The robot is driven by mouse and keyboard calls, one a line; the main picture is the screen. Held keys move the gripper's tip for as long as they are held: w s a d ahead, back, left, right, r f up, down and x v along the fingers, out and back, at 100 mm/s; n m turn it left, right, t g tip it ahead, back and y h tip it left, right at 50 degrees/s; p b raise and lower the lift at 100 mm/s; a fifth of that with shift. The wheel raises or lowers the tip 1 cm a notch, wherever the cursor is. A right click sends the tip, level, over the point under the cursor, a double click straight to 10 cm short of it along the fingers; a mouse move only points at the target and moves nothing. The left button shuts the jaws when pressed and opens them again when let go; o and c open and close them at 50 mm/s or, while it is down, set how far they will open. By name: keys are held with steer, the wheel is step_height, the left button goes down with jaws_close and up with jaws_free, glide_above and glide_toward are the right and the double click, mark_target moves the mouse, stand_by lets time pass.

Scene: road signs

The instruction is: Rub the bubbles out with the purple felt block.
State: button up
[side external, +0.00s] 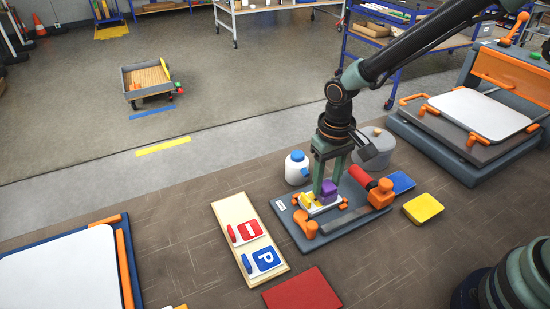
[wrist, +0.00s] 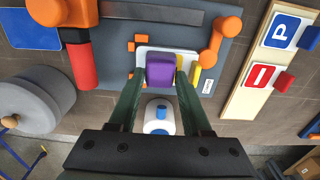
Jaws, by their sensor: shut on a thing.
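My gripper (side external: 326,180) is shut on the purple felt block (side external: 328,193), which also shows between the fingers in the wrist view (wrist: 160,70). The block is over a small white sign plate (side external: 314,209) with a yellow part (side external: 307,200), and covers much of it. The plate lies on a grey work board (side external: 335,236), between small orange stops. The block looks down on the plate or just above it; I cannot tell which. No bubbles can be made out on the part of the plate that shows.
An orange clamp (side external: 306,224), a red roller (side external: 362,176) and an orange block (side external: 381,194) stand on the board. A white bottle (side external: 297,169) and grey round container (side external: 374,146) are behind. A wooden rack (side external: 233,212) with two signs lies left.

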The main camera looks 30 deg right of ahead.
steer(key=shift+w+f, duration=0.1)
steer(key=shift+w, duration=0.15)
steer(key=shift+r, duration=2.55)
